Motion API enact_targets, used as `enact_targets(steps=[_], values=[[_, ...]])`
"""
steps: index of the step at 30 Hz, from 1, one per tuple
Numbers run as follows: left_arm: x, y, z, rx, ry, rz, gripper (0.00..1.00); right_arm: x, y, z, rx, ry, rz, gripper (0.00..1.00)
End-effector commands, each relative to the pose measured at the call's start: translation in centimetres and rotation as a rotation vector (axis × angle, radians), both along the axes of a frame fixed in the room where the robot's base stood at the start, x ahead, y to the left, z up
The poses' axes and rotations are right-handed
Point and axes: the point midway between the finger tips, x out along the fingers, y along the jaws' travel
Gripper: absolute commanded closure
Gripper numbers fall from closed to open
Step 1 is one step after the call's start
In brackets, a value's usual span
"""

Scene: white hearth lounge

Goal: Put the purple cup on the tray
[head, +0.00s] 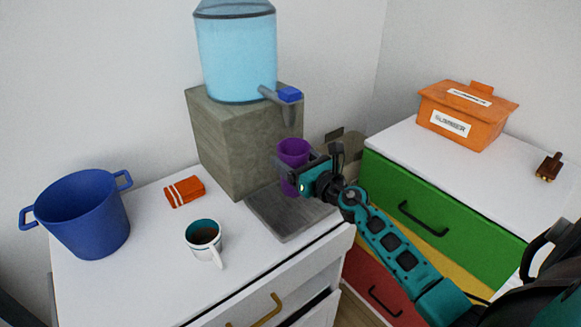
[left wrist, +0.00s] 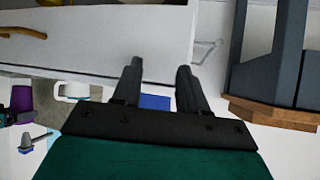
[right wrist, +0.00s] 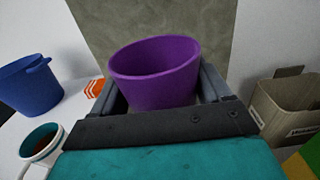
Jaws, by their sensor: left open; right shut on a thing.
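The purple cup (head: 293,152) is upright in my right gripper (head: 298,178), under the dispenser's spout. In the right wrist view the cup (right wrist: 156,75) sits between the two fingers, its open top facing up. The tray, a flat grey slab (head: 285,222), lies in front of the dispenser's block. The cup's lower part is over the tray's back part; the gripper partly hides it, and I cannot tell whether it touches. My left gripper (left wrist: 158,85) is open and empty in the left wrist view, with the cup (left wrist: 21,98) at that view's left edge.
A water dispenser (head: 236,55) stands on a grey block (head: 232,140) behind the tray. A mug with dark liquid (head: 204,238), an orange packet (head: 184,191) and a blue pot (head: 88,215) stand to the left. A beige bin (right wrist: 288,105) is to the right.

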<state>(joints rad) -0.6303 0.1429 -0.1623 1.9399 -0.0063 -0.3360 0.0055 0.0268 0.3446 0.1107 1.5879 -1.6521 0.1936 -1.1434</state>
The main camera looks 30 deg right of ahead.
Motion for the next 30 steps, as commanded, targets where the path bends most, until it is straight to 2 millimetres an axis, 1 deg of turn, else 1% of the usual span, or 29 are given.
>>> enact_targets(steps=[6, 9, 12, 14, 22, 27, 28, 30], values=[[0.4, 0.0, 0.1, 0.000, -0.008, -0.001, 0.57, 1.3, 0.2, 0.1, 0.000, -0.001, 0.001, 0.58], [0.6, -0.1, -1.2, -0.001, -0.015, -0.001, 0.57, 1.2, 0.2, -1.9, 0.003, 0.001, 0.000, 0.58], [0.6, -0.1, -2.4, -0.001, -0.015, -0.001, 0.57, 1.2, 0.1, -3.2, 0.002, 0.000, -0.001, 0.58], [0.6, -0.1, -2.9, -0.001, -0.013, -0.001, 0.57, 1.2, 0.2, -3.7, 0.003, 0.000, 0.001, 0.58], [0.4, 0.0, -2.9, 0.000, -0.008, -0.001, 0.57, 1.2, 0.1, -3.5, 0.000, -0.001, 0.000, 0.58], [0.3, -0.1, -3.4, 0.000, -0.006, -0.001, 0.57, 1.2, 0.1, -4.1, -0.001, 0.000, 0.001, 0.58], [0.2, -0.1, -3.3, -0.001, -0.005, -0.001, 0.57, 1.2, 0.1, -3.9, -0.001, 0.000, 0.001, 0.20], [0.2, -0.1, -3.2, -0.001, -0.004, -0.001, 0.57, 1.2, 0.1, -3.9, 0.000, 0.000, 0.001, 0.13]])
